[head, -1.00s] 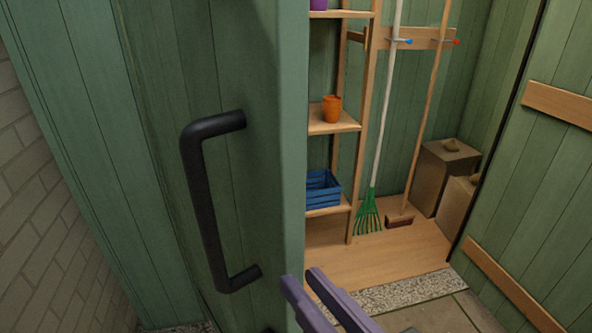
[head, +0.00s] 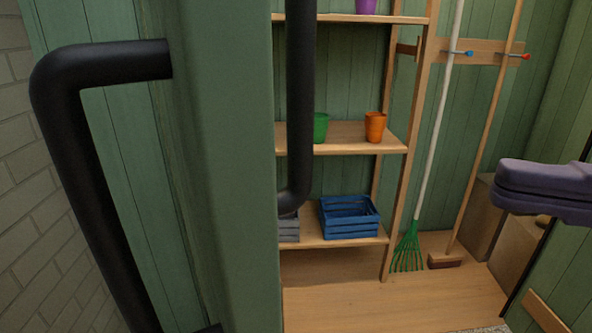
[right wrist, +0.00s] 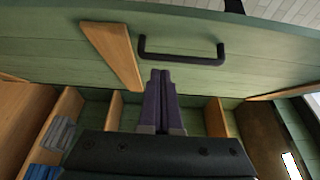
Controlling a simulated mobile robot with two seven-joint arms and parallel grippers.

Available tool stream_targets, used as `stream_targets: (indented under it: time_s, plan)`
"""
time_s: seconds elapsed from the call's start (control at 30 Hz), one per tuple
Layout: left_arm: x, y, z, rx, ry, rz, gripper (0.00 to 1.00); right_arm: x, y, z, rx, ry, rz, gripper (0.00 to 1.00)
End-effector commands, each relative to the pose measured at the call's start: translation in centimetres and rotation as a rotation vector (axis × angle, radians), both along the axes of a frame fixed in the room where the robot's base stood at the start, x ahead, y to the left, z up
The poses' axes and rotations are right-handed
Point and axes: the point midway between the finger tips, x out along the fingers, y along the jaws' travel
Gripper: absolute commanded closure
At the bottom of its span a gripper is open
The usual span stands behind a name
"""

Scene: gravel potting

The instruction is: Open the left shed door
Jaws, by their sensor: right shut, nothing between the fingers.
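The green left shed door (head: 215,170) stands ajar, seen nearly edge-on close in front of me. A black outer handle (head: 95,190) is on its left face. A second black handle (head: 300,100) is on its inner side. My right gripper (head: 500,187) is at the right of the head view, shut and empty, in front of the shed interior. In the right wrist view its purple fingers (right wrist: 162,75) point at a green door face with a black handle (right wrist: 180,60) just beyond the tips. I cannot tell whether they touch. My left gripper is not in view.
Inside, a wooden shelf (head: 345,137) holds a green pot (head: 320,128), an orange pot (head: 375,127) and a blue crate (head: 349,217). A green rake (head: 408,250) and a broom (head: 445,260) hang behind. The right door (head: 570,270) stands at the right; a brick wall is left.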

Motion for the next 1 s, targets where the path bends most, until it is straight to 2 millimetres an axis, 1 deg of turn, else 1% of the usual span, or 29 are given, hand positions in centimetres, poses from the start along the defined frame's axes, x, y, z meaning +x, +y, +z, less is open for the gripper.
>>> stream_targets:
  time_s: [0.03, 0.17, 0.3, 0.47, 0.6, 0.7, 0.8, 1.0]
  plan:
    - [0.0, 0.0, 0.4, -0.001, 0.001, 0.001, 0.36, 0.2, 0.6, 0.3, 0.001, -0.003, 0.001, 1.0]
    - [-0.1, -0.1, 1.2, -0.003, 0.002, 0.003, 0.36, 1.1, 2.8, 0.5, 0.003, -0.002, 0.0, 1.0]
    - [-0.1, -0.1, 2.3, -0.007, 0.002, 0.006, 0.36, 2.3, 5.8, 0.5, 0.004, -0.001, -0.001, 1.0]
    - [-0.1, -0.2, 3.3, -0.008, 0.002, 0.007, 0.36, 3.4, 8.9, 0.5, 0.002, -0.002, -0.001, 1.0]
    - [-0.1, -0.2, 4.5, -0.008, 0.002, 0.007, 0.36, 2.4, 10.8, 0.4, 0.0, 0.001, -0.001, 1.0]
    - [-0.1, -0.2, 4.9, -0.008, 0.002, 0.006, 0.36, 2.0, 11.7, 0.2, 0.0, 0.002, -0.002, 1.0]
    - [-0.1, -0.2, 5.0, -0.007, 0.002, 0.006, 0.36, 1.8, 12.2, 0.1, -0.001, 0.0, -0.003, 1.0]
    - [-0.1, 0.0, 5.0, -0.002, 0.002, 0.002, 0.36, 1.7, 12.3, -0.1, -0.002, 0.0, -0.004, 1.0]
